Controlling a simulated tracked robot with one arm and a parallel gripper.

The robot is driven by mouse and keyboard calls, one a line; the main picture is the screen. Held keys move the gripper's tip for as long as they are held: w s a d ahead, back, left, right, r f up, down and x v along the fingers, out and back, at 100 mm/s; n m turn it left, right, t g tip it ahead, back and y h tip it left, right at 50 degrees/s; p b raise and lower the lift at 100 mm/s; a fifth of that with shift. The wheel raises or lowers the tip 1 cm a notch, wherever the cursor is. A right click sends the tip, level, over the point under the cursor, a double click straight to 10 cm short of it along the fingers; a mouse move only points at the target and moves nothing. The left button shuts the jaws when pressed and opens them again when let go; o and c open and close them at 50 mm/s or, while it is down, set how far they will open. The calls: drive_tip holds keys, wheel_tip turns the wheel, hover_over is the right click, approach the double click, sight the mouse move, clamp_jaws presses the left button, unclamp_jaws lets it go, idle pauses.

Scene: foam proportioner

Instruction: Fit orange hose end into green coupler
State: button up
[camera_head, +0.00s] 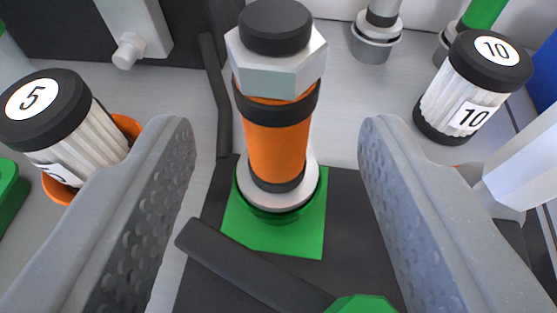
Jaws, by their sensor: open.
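The orange hose end (275,143) stands upright between my gripper's fingers. It has a black top, a pale hex collar and black bands. Its lower end meets a light grey ring (278,192) with a green rim just under it, over a green square plate (272,238). I cannot tell whether this ring is the green coupler or whether the hose end is seated in it. My gripper (277,150) is open, one finger on each side of the hose end, with gaps on both sides.
A white ribbed knob marked 5 (82,128) is at left, and one marked 10 (462,98) at right. A grey fitting (375,42) stands behind. A dark bar (250,268) crosses in front, near a green part (360,304). A white block (133,28) is at back left.

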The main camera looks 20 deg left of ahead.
drive_tip(key=shift+v, duration=2.5)
drive_tip(key=w+d+r+m+t+h, duration=0.1)
drive_tip(key=d+r+h, duration=0.1)
drive_tip(key=d+r, duration=0.5)
drive_tip(key=d+r+m+t+h, duration=0.1)
drive_tip(key=d+r+h, duration=0.15)
drive_tip(key=r, duration=0.75)
drive_tip(key=s+d+r+m, duration=0.1)
drive_tip(key=s+d+r, duration=0.1)
drive_tip(key=s+r, duration=0.2)
drive_tip(key=s+d+r+m+h, duration=0.1)
drive_tip(key=s+r, duration=0.3)
drive_tip(key=r, duration=0.6)
drive_tip(key=s+d+r+m, duration=0.1)
drive_tip(key=s+d+r, duration=0.2)
drive_tip(key=s+r, duration=0.2)
wheel_tip(320, 180, up, 3)
drive_tip(key=shift+d+t, duration=0.35)
drive_tip(key=shift+t, duration=0.05)
drive_tip(key=shift+h, duration=0.25)
